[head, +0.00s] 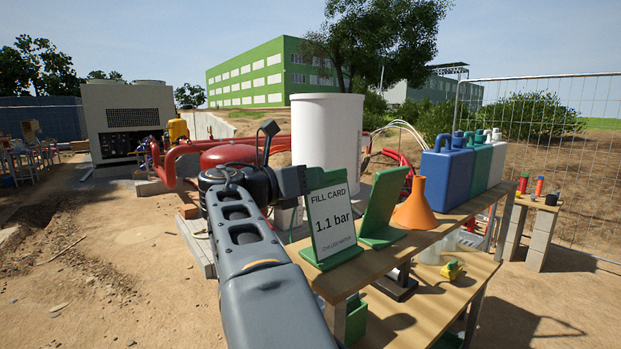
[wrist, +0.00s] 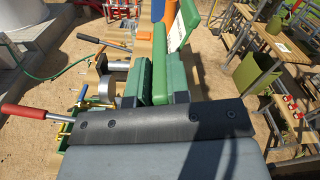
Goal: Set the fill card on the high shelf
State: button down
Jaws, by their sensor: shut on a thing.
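The fill card (head: 331,221) is a white card reading "1.1 bar" in a green stand with a foot. My gripper (head: 304,181) is shut on its upper left part in the head view. The card is upright at the near left end of the high shelf (head: 440,229); I cannot tell whether its foot touches the board. In the wrist view, green stand parts (wrist: 150,78) lie between and beyond the jaws (wrist: 152,99), and the card's face is hidden there. A second green stand (head: 383,208) leans back just right of the card.
An orange funnel (head: 416,206) and blue, green and white jugs (head: 447,178) occupy the shelf farther right. A lower shelf (head: 443,290) holds a yellow item (head: 452,270). A white tank (head: 327,135) and red pipes stand behind.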

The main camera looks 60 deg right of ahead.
jog(key=shift+f, duration=0.1)
jog(key=shift+f, duration=0.15)
jog(key=c, duration=1.1)
grip_release()
